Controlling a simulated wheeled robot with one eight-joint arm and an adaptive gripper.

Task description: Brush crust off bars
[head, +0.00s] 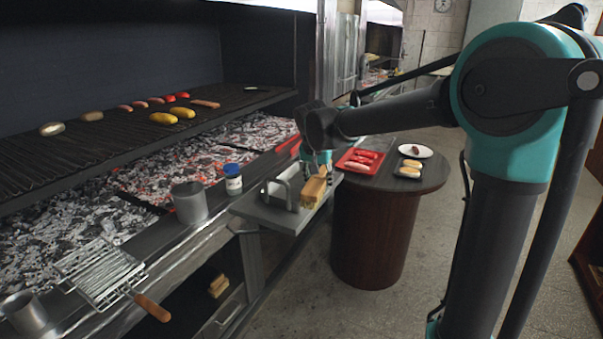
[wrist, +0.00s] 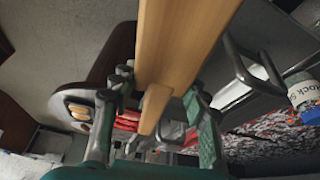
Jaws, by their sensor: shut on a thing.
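My gripper (head: 317,168) is over the right end of the grey side shelf in the head view. It is shut on a wooden brush (head: 313,191), which is at the shelf; whether it touches the surface is unclear. In the wrist view, my gripper's fingers (wrist: 157,112) flank the brush's pale wood (wrist: 185,40), which runs up out of the frame. The dark grill bars (head: 110,135) are at the left in the head view, above the coals. Any crust on them is too small to tell.
Sausages (head: 205,103), yellow pieces (head: 172,115) and other food lie on the bars. The grey shelf (head: 262,213) holds a looped metal handle (head: 278,185). A metal cup (head: 190,202), a labelled jar (head: 233,180) and a wire basket (head: 100,275) line the front ledge. A round table (head: 375,225) stands behind.

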